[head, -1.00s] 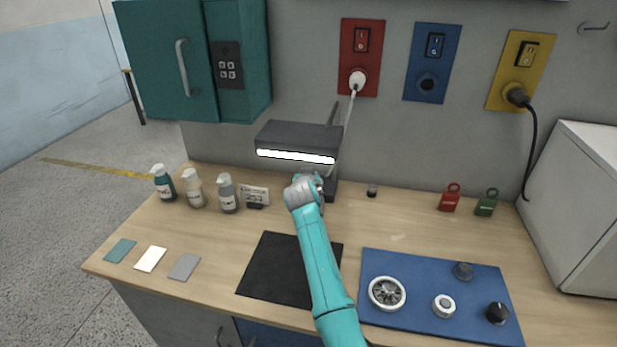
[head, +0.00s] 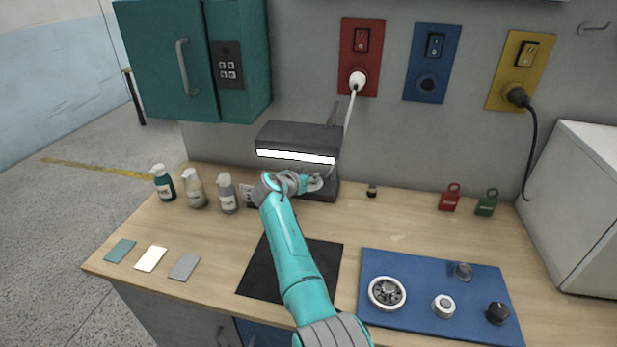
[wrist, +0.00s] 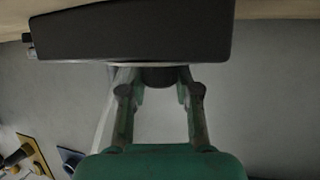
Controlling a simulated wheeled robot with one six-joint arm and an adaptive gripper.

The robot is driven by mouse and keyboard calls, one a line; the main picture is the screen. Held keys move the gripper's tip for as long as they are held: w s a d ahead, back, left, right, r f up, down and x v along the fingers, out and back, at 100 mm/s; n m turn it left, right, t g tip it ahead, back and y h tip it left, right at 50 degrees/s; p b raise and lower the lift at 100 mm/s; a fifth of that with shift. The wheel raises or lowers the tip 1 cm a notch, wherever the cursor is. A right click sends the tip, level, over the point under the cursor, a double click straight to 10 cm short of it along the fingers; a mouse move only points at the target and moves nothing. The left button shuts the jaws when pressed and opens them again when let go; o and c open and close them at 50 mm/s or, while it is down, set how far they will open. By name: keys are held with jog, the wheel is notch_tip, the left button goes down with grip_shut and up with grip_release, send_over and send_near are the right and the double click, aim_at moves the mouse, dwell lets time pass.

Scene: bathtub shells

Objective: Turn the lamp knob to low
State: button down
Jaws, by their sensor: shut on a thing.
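The desk lamp (head: 300,138) stands at the back of the counter, dark grey, with a lit white bar along its front edge. Its dark base (head: 326,191) is partly hidden behind my arm. The wrist view is upside down and shows a dark box-shaped lamp part (wrist: 130,32) near the counter. A dark round knob (wrist: 158,77) sits against it, between my fingertips. My gripper (wrist: 159,92) is shut on this knob. In the head view my gripper (head: 314,184) is at the lamp base, and the knob is hidden there. The knob's setting cannot be read.
Several pump bottles (head: 195,188) stand left of my arm. A small dark knob-like piece (head: 372,190) is right of the lamp. A white cord (head: 350,112) runs up to the red socket panel (head: 361,50). A blue mat (head: 420,318) with dials lies front right.

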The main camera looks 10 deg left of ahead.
jog(key=shift+f, duration=0.1)
jog(key=c, duration=0.8)
grip_release()
jog(key=shift+s, duration=0.15)
jog(key=v, duration=1.1)
jog(key=shift+s, duration=0.35)
jog(key=shift+a, duration=0.2)
